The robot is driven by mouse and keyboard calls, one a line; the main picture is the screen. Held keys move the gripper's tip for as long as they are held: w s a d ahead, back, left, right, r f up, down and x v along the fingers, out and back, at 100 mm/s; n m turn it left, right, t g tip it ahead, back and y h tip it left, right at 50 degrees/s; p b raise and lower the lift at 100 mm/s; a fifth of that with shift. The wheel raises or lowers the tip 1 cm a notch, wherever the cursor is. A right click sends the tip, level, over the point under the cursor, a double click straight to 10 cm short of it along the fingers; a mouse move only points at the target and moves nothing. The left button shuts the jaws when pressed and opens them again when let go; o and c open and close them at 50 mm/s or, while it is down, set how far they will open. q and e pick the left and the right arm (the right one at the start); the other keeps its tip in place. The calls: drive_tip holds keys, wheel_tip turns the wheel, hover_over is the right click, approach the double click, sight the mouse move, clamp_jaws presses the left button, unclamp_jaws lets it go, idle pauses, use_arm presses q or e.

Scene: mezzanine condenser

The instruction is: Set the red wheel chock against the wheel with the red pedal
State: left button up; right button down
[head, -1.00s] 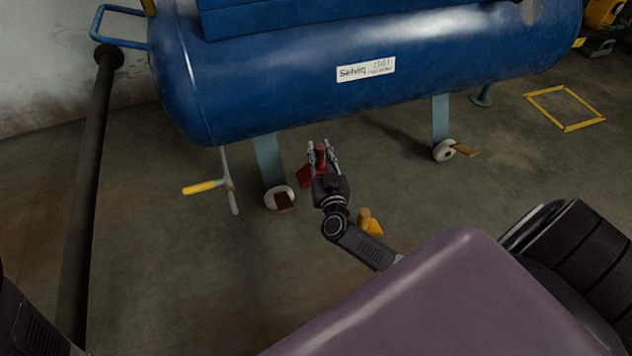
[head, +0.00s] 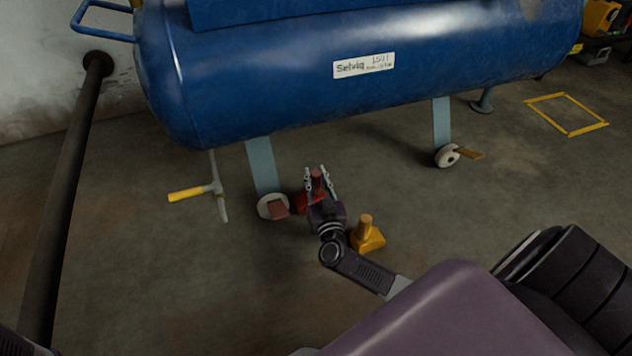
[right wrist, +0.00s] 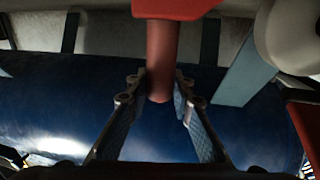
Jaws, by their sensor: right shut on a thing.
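The red wheel chock (head: 301,204) is low by the floor, just right of the wheel with the red pedal (head: 278,209). That wheel (head: 264,206) is pale and sits under the tank's left leg. My right gripper (head: 317,176) is shut on the chock's upright red handle, which also shows between the fingers in the right wrist view (right wrist: 162,60). The chock body (right wrist: 178,8) is at the top there, and the wheel (right wrist: 292,35) is at upper right. A narrow gap seems to separate chock and pedal; I cannot tell whether the chock touches the floor. My left gripper is out of view.
A yellow chock (head: 367,238) stands on the floor right of my right gripper. The blue tank (head: 330,90) overhangs behind. Another wheel (head: 446,156) with an orange-brown pedal is farther right.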

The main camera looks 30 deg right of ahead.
drive_tip(key=shift+r, duration=0.1)
drive_tip(key=c, duration=1.7)
unclamp_jaws()
drive_tip(key=shift+f, duration=0.25)
